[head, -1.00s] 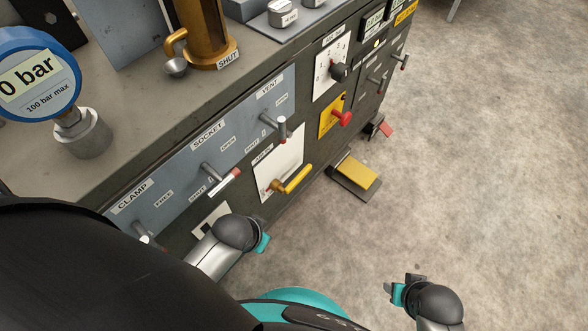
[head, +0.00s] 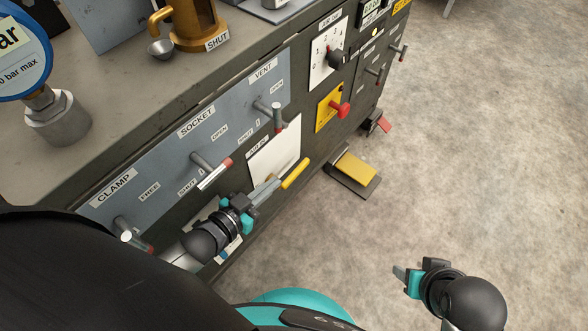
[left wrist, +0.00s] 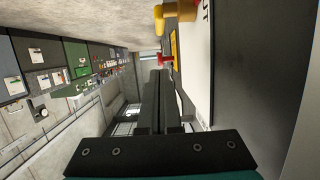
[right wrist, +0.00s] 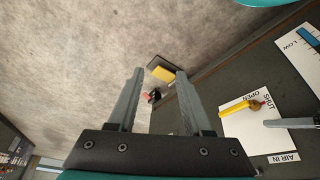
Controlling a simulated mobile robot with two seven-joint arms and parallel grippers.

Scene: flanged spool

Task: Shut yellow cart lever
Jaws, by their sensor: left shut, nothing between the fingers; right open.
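The yellow lever (head: 295,173) sticks out from a white plate (head: 272,150) labelled AIR IN on the front of the dark cart. In the right wrist view the lever (right wrist: 238,109) lies beside the OPEN and SHUT marks; I cannot tell which one it is set to. My left gripper (head: 271,186) is shut and empty, its tips close to the lever's near end; contact is unclear. In the left wrist view the lever (left wrist: 180,12) shows at the top, above the shut fingers (left wrist: 160,82). My right gripper (head: 406,275) is open and empty, over the floor, away from the cart.
CLAMP, SOCKET and VENT handles (head: 212,169) stick out above the white plate. A red knob (head: 339,110) on a yellow plate and a black selector (head: 336,60) are farther along. A yellow pedal (head: 355,170) stands on the floor. Floor to the right is clear.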

